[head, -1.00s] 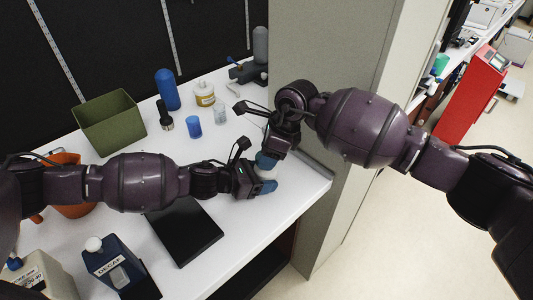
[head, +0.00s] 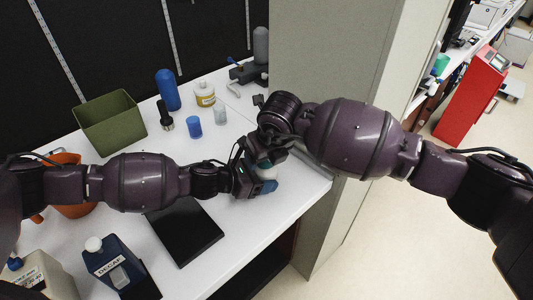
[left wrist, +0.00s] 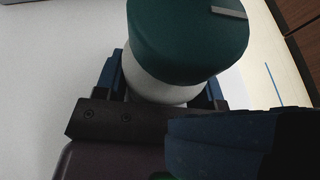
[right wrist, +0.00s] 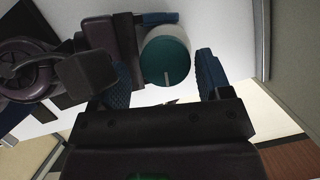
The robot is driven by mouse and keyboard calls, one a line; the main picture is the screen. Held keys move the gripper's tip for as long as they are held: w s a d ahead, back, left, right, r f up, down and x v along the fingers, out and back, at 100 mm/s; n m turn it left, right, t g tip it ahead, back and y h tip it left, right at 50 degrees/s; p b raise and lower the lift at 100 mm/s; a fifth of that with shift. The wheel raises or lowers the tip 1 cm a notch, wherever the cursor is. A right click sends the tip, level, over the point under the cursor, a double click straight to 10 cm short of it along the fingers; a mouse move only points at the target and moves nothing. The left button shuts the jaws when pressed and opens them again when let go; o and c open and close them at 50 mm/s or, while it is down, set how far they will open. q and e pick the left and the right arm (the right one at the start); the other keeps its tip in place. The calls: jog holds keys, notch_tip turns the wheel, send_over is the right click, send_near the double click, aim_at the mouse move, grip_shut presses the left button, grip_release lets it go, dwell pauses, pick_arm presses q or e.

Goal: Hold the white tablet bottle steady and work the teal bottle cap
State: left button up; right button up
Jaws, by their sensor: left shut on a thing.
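The white tablet bottle (left wrist: 160,85) stands upright between the blue fingers of my left gripper (head: 266,175), which is shut on it near the counter's right end. The teal bottle cap (left wrist: 190,38) sits on top of the bottle, with a pale mark on it. In the right wrist view the cap (right wrist: 166,60) shows between the two spread fingers of my right gripper (right wrist: 162,72), with a gap on the right side. The right gripper is open above the bottle. In the head view its fingers are mostly hidden by its own wrist.
A black flat pad (head: 185,232) lies left of the bottle. A blue cup (head: 194,127), a clear cup (head: 220,114) and a yellow-labelled jar (head: 205,94) stand behind. A green bin (head: 110,124) is farther left. A grey partition (head: 325,60) rises close on the right.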

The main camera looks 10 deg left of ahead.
jog(key=shift+w+d+r, duration=0.1)
jog(key=shift+w, duration=0.05)
jog(key=shift+r, duration=1.05)
